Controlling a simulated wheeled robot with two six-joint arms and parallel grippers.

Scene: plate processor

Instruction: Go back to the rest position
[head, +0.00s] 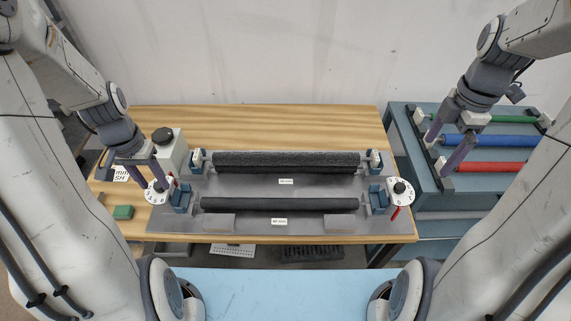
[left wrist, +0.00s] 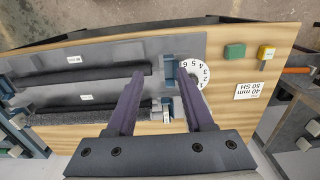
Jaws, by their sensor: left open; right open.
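My left gripper (head: 160,185) is open and empty, above the left white numbered dial (head: 153,196) of the plate processor (head: 185,223). In the left wrist view, the open fingers (left wrist: 158,76) point toward the same dial (left wrist: 194,76), with a gap between them. I cannot tell whether a finger touches it. My right gripper (head: 438,157) is open, over the left end of the blue rack (head: 420,165) at the right. Nothing shows held in it. The processor carries a thick rough black roller (head: 285,160) behind a thinner black roller (head: 280,204).
Green (head: 510,118), blue (head: 500,140) and red (head: 490,167) rollers lie on the blue rack. A right dial (head: 400,190) has a red pointer. A white box (head: 172,150) with a black knob and a green block (head: 123,212) are on the wooden table (head: 250,117).

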